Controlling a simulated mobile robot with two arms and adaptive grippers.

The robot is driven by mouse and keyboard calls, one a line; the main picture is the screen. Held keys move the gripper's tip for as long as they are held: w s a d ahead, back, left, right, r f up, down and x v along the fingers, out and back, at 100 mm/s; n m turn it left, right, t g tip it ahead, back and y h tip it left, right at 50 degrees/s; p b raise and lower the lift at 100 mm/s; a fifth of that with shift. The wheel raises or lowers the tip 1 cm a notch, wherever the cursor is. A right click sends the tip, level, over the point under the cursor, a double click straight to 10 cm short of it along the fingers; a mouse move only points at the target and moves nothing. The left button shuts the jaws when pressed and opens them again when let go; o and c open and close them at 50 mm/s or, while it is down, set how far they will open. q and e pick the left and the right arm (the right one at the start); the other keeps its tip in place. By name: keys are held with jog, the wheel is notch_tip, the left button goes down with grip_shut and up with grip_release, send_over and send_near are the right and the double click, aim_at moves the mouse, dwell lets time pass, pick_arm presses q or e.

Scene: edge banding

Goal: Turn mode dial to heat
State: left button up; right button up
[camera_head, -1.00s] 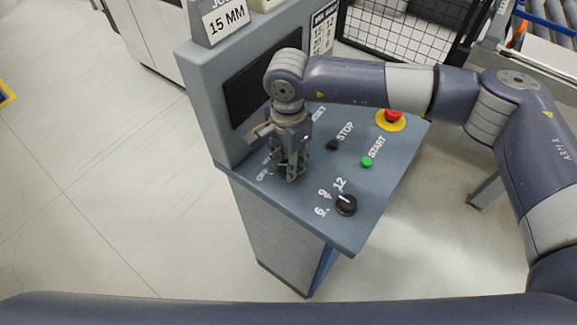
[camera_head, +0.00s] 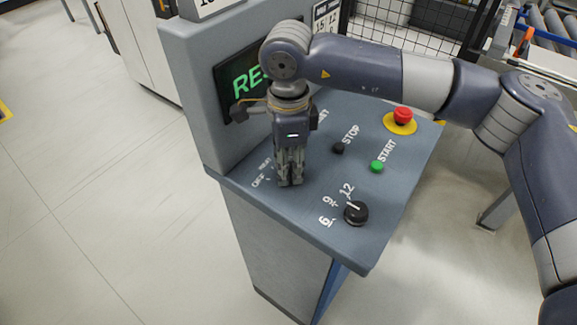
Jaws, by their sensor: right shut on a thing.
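My right gripper (camera_head: 290,182) points down at the left part of the sloping grey-blue control panel (camera_head: 315,215). Its fingers are close together, shut on the mode dial, which they hide almost entirely. Small white labels, one reading OFF, show just left of the fingers; the rest of the dial's labels and its pointer are hidden or too small to read. My left gripper is not in view.
A black dial (camera_head: 356,213) marked 6, 9 and 12 is on the panel's front right. A black STOP button (camera_head: 338,148), a green START button (camera_head: 377,167) and a red emergency button (camera_head: 402,115) lie right of my gripper. A screen (camera_head: 236,84) stands behind.

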jog(key=shift+r, duration=0.1)
jog(key=o, duration=1.1)
notch_tip(320, 180, up, 12)
dwell(0.4)
